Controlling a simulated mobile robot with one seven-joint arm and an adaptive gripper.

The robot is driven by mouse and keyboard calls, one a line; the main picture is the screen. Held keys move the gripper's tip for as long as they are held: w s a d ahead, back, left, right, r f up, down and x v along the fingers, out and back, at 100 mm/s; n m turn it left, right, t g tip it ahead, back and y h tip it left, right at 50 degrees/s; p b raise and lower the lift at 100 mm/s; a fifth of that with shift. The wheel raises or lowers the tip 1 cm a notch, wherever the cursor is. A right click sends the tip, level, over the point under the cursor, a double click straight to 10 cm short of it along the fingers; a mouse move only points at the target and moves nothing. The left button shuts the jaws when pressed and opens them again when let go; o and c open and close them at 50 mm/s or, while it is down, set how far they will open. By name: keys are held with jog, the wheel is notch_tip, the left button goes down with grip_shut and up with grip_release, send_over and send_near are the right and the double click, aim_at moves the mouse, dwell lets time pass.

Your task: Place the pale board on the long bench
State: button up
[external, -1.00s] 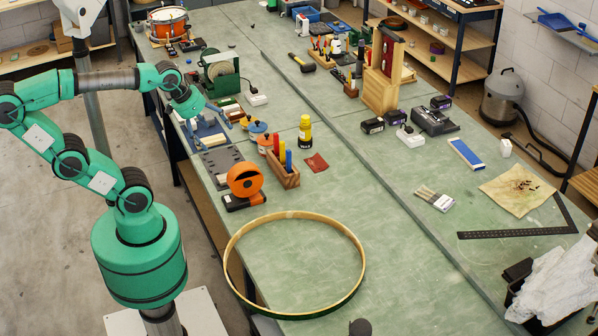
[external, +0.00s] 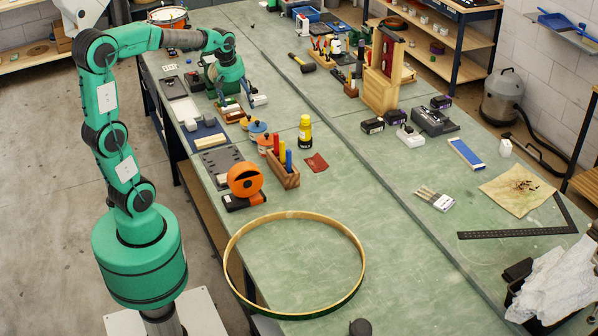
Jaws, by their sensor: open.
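A flat pale piece (external: 210,141) lies at the near side of the blue mat with grey blocks (external: 199,128). I cannot tell for certain which of these is the pale board. My wrist partly hides the green tape dispenser (external: 209,72).
A large wooden hoop (external: 362,270) lies at the bench's near edge.

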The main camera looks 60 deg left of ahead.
jog(key=w+a+f+n+g, duration=0.15)
jog(key=a+f+n, duration=0.4)
jog(key=a, duration=0.55)
jog(key=w+a+f+n, duration=0.2)
jog(key=a+f+n, duration=0.4)
jog(key=a, duration=0.6)
jog(key=s+a+f+n, duration=0.3)
jog(key=a+f+n, duration=0.1)
jog(key=a+f, duration=0.5)
jog(key=s+a+f+n+g+h, duration=0.1)
jog(key=s+a+f+n, duration=0.3)
jog(key=a+f, duration=0.5)
jog(key=a, duration=0.2)
jog(key=shift+a+f+n+b, duration=0.3)
jog(key=shift+a+f+n, duration=0.05)
jog(key=shift+f, duration=0.05)
jog(key=shift+g, duration=0.25)
jog(key=b, duration=0.1)
send_over(209, 139)
jog(key=shift+w+a+f, duration=0.1)
jog(key=shift+f, duration=2.05)
jog(key=shift+w+a+f, duration=0.1)
jog(key=shift+f, duration=2.05)
